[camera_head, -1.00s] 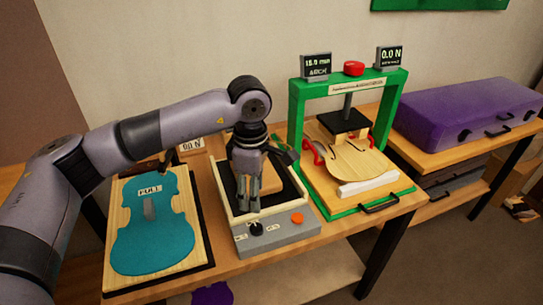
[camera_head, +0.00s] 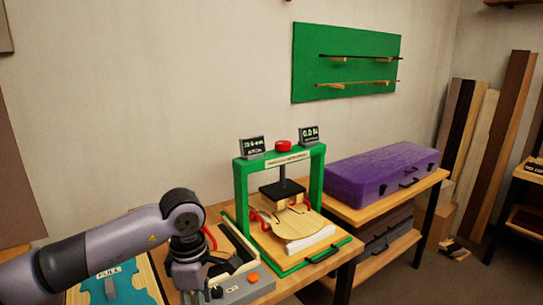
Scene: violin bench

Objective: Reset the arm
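My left gripper (camera_head: 190,285) hangs fingers-down at the lower left, over the left part of the grey control box (camera_head: 246,289). The fingertips are small and dark, and I cannot tell whether they are open or shut. My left arm comes in from the left edge, above the teal violin-shaped piece (camera_head: 130,288) labelled FULL. My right gripper is not in view.
A green press frame (camera_head: 240,195) holds a wooden violin plate (camera_head: 287,223) under a black block, right of my gripper. A purple case (camera_head: 380,172) lies on the bench to the right. A green board (camera_head: 345,65) with bows hangs on the wall.

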